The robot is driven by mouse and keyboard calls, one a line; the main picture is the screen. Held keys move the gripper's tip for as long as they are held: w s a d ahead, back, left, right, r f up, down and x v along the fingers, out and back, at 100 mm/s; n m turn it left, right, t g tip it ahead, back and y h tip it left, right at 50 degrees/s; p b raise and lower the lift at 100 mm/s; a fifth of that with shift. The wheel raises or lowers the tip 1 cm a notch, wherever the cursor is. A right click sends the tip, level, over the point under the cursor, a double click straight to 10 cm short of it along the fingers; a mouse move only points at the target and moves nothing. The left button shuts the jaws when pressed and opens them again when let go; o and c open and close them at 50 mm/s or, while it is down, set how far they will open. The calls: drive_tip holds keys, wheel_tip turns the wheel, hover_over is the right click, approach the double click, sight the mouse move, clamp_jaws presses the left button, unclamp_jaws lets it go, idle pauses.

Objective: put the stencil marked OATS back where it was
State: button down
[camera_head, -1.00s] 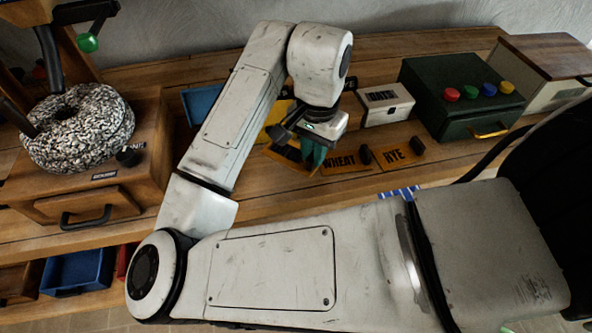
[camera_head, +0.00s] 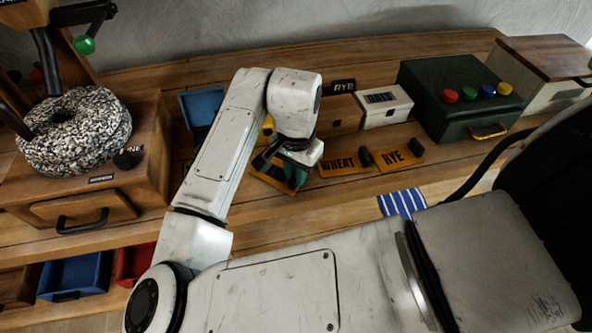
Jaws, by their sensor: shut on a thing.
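My gripper (camera_head: 291,172) points down over the bench, left of the WHEAT stencil, and is shut on an orange stencil (camera_head: 263,181). This stencil shows partly beneath and left of the jaws, close to the bench top; its marking is hidden, and I cannot tell if it touches the bench. The orange stencil marked WHEAT (camera_head: 339,165) lies on the bench just right of my gripper. The orange stencil marked RYE (camera_head: 397,157) lies right of that. Both have a dark knob at their right end.
Behind are a wooden box marked RYE (camera_head: 341,112), a white box (camera_head: 386,109) and a green case (camera_head: 462,99) with coloured buttons. A blue bin (camera_head: 200,106) stands behind my arm. A wooden mill (camera_head: 100,197) is at left. A blue striped cloth (camera_head: 402,203) lies in front.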

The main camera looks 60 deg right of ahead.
drive_tip(key=c, duration=1.1)
unclamp_jaws()
drive_tip(key=shift+f, duration=0.1)
wheel_tip(320, 180, up, 12)
drive_tip(key=p, duration=0.1)
drive_tip(key=shift+s, duration=0.1)
